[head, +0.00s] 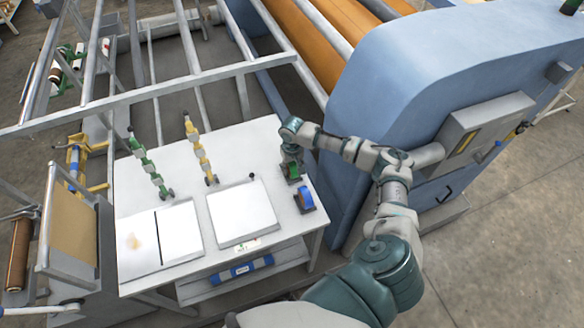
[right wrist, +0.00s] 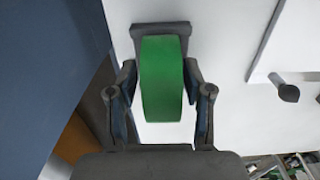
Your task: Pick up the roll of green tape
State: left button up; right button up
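The roll of green tape (head: 293,171) stands upright in a dark holder near the right edge of the white table (head: 262,150). In the right wrist view the green roll (right wrist: 162,80) fills the middle, with its dark holder (right wrist: 160,28) behind it. My right gripper (head: 291,158) is directly above the roll in the head view and hides part of it. In the right wrist view my right gripper (right wrist: 160,85) is open, with one finger on each side of the roll and narrow gaps beside it. My left gripper is not in view.
A blue tape roll (head: 304,198) in a similar holder stands just in front of the green one. White boards (head: 242,211) lie on the table to the left. The blue press housing (head: 390,75) rises close by on the right. Metal frame bars (head: 150,92) run behind the table.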

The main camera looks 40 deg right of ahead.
jog(key=shift+a, duration=0.1)
grip_shut()
notch_tip(320, 180, up, 10)
jog(key=shift+r+b, duration=0.1)
jog(key=shift+b, duration=0.4)
jog(key=shift+c, duration=2.1)
grip_release()
jog(key=shift+c, duration=1.4)
grip_shut()
